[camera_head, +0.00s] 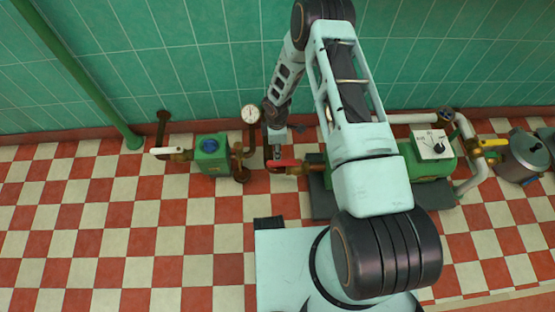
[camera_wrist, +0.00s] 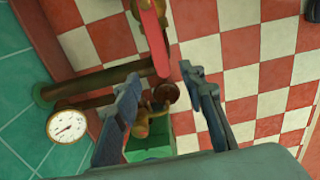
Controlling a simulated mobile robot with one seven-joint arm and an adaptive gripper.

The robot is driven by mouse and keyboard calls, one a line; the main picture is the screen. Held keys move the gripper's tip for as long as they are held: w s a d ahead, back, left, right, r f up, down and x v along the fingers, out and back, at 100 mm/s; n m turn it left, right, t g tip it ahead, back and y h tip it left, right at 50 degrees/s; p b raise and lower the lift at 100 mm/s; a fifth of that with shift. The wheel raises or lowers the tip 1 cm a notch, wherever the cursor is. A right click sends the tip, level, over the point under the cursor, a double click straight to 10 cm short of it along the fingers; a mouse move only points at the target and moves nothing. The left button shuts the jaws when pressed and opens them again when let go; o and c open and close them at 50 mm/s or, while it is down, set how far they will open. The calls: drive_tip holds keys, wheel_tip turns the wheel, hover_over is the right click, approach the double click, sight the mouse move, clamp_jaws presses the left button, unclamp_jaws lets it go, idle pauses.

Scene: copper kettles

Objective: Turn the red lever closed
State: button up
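The red lever (camera_head: 284,163) sits on a brass valve in the pipe run at the middle of the head view. In the wrist view the red lever (camera_wrist: 153,38) comes down from the top edge, and its lower end reaches the gap between my fingertips. My gripper (camera_wrist: 160,76) is open, with one finger on each side and visible space beside the lever; I cannot tell the depth between them. In the head view my gripper (camera_head: 278,154) hangs just above the lever, small and partly hidden by its own wrist.
A green box pump (camera_head: 211,155) with a white-handled valve (camera_head: 168,151) stands at left. A round gauge (camera_head: 250,114) rises close beside my wrist. A green machine (camera_head: 425,160) and a yellow-handled valve (camera_head: 493,143) are at right. The checkered floor at left is clear.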

sight(277, 163)
wheel_tip(277, 163, down, 9)
drive_tip(key=shift+f+b, duration=0.2)
drive_tip(key=shift+b, duration=1.05)
clamp_jaws()
